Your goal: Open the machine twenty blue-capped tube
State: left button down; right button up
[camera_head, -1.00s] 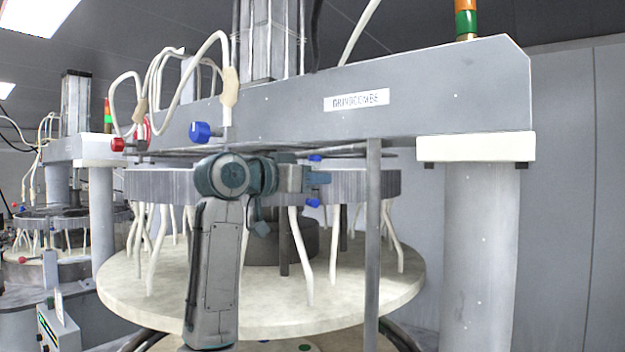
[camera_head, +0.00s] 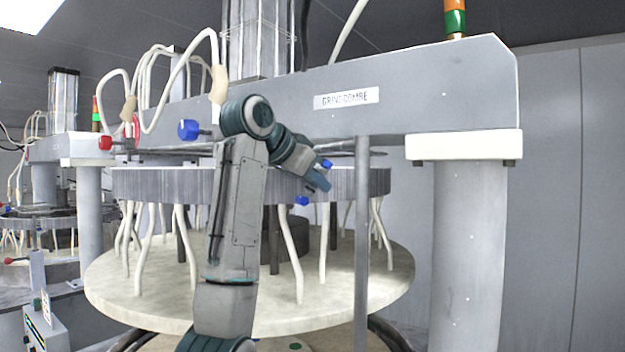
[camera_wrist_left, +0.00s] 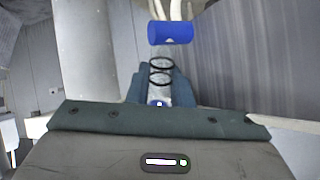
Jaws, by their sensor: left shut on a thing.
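The machine has a grey beam with a label plate (camera_head: 346,98) reading roughly "GRINDCOMBE"; no number twenty shows. My left gripper (camera_head: 317,180) points down and right in front of the ribbed grey ring (camera_head: 150,184). A blue cap (camera_head: 327,163) shows at its upper side. In the left wrist view, my fingers (camera_wrist_left: 160,88) are shut around a pale tube (camera_wrist_left: 160,71) with two black rings, a bit of blue at its near end. Another blue cap (camera_wrist_left: 170,33) lies beyond the fingertips, apart from them. A blue cap (camera_head: 302,200) also hangs below the gripper. My right gripper is not in view.
White hoses (camera_head: 290,245) hang from the ring above a round pale platen (camera_head: 140,290). A thin post (camera_head: 362,250) stands right of the gripper. A similar machine (camera_head: 85,145) stands at left.

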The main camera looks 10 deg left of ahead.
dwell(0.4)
pick_arm(q)
jog(key=c, duration=1.6)
grip_release()
jog(key=shift+w, duration=0.1)
jog(key=shift+d+f, duration=0.1)
jog(key=b+v, duration=1.1)
jog(key=b, duration=0.1)
jog(key=shift+w, duration=0.15)
jog(key=shift+d, duration=0.1)
